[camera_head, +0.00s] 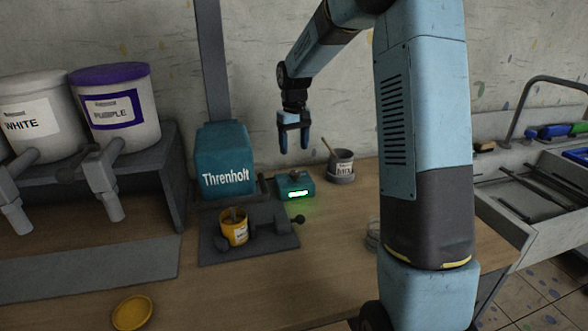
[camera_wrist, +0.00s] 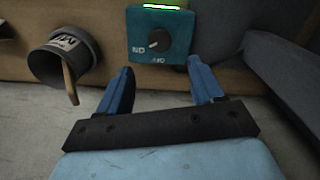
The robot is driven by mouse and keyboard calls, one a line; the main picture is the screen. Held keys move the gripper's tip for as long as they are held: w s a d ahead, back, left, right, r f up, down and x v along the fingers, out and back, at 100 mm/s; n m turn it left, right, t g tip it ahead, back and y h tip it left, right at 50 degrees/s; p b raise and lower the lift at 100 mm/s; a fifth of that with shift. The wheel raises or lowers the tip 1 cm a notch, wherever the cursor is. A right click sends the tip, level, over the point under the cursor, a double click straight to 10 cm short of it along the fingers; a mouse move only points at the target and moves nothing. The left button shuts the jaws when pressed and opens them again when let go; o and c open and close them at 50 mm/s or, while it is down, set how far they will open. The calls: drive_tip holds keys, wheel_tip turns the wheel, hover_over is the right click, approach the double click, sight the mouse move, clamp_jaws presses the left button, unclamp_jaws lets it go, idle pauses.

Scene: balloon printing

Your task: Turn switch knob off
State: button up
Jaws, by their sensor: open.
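The switch box (camera_head: 296,188) is a small teal box on the table with a lit green display on its front. In the wrist view the switch box (camera_wrist: 163,16) shows a dark round knob (camera_wrist: 158,41) with a white pointer mark and lettering around it. My gripper (camera_head: 294,152) hangs above the box with its blue fingers pointing down, apart from it. In the wrist view my open gripper (camera_wrist: 158,78) has its two fingers spread either side of the knob's line, with nothing between them.
A teal Threnholt machine (camera_head: 222,160) stands left of the box, with a yellow cup (camera_head: 234,228) at its base. A grey mix cup (camera_head: 342,164) with a stick stands right of the box. Paint buckets (camera_head: 118,108) are far left, a sink (camera_head: 530,200) far right.

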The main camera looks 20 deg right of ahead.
sight(294, 172)
wheel_tip(294, 172, down, 9)
drive_tip(key=shift+r, duration=0.1)
idle(0.3)
drive_tip(key=shift+c, duration=0.5)
drive_tip(key=c, duration=1)
drive_tip(key=shift+o, duration=0.2)
drive_tip(key=shift+n, duration=0.4)
drive_tip(key=n, duration=0.5)
drive_tip(key=shift+s+n, duration=0.1)
drive_tip(key=shift+n, duration=0.2)
drive_tip(key=n, duration=0.5)
drive_tip(key=shift+s+a, duration=0.1)
drive_tip(key=shift+n, duration=0.4)
